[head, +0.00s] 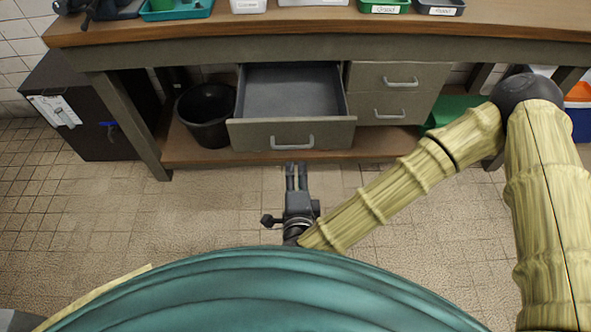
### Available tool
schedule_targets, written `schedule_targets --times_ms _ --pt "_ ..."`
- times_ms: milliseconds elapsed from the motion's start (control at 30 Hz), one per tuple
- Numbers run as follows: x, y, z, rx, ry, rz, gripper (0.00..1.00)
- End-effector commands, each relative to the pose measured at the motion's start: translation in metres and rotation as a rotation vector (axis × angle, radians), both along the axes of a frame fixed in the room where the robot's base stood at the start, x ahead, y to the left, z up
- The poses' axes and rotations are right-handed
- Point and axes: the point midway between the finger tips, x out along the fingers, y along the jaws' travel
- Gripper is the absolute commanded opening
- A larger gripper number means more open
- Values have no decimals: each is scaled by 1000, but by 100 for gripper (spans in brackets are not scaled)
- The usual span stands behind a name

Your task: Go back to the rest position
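My gripper (296,168) is in the middle of the head view, at the end of my bamboo-like arm. Its fingers point away from me, toward the bench. They lie close together with only a thin line between them, and nothing shows in them. In the picture it is just below the open drawer (291,136), apart from its handle as far as I can see. The drawer is pulled out and its visible inside looks empty.
A wooden workbench (330,24) spans the back, with labelled trays (384,6) on top. Two closed drawers (396,90) are right of the open one. A black bucket (207,114) and dark cabinet (85,105) stand left. The tiled floor (215,205) around my gripper is clear.

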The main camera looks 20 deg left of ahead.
Motion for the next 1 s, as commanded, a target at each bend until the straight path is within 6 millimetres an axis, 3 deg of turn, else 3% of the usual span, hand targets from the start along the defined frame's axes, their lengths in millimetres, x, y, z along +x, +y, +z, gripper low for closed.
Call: schedule_targets --times_ms 567,667,767,867,1000 --pt "-1 -2 -5 -18 5 12 32" --pt "-5 -10 -24 -87 21 55 32" --pt "-13 -28 -59 -217 56 137 32" --pt "-25 -58 -101 -376 107 240 32" --pt "-45 -113 -156 -592 198 382 32"
